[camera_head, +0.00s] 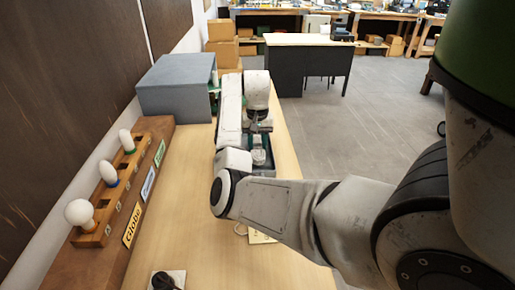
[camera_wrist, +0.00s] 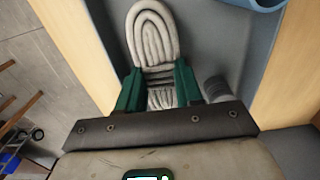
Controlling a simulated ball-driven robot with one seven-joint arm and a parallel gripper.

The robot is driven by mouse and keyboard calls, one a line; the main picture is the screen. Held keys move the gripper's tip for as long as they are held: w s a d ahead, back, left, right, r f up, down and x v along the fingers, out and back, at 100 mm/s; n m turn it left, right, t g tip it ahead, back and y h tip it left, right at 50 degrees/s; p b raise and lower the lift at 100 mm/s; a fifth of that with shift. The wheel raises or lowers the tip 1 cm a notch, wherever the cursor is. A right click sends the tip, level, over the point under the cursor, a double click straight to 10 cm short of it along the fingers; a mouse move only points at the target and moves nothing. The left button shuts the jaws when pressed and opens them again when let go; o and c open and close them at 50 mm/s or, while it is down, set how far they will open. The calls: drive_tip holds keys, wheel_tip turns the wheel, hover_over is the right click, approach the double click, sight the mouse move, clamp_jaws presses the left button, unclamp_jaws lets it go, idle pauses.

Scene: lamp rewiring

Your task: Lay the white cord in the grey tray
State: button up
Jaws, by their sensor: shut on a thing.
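The white cord (camera_wrist: 153,35) is a flat oblong coil in the wrist view. My gripper (camera_wrist: 158,78) has its two green fingers closed on the near end of the coil. The grey tray (camera_wrist: 208,40) spreads below and around the cord. I cannot tell whether the cord touches the tray floor. In the head view my gripper (camera_head: 260,150) is over the table's far part, and my arm hides most of the tray and cord.
A grey ribbed piece (camera_wrist: 216,88) lies right of my fingers, and a blue rim (camera_wrist: 255,4) shows at the top right. A grey box (camera_head: 175,85) and a bulb rack (camera_head: 115,180) stand at left. A dark plug (camera_head: 163,281) lies at the near edge.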

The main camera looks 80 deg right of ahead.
sight(257, 146)
drive_tip(key=shift+f, duration=0.8)
drive_tip(key=o, duration=1.1)
drive_tip(key=shift+f, duration=0.1)
wheel_tip(257, 146, up, 12)
drive_tip(key=p, duration=0.3)
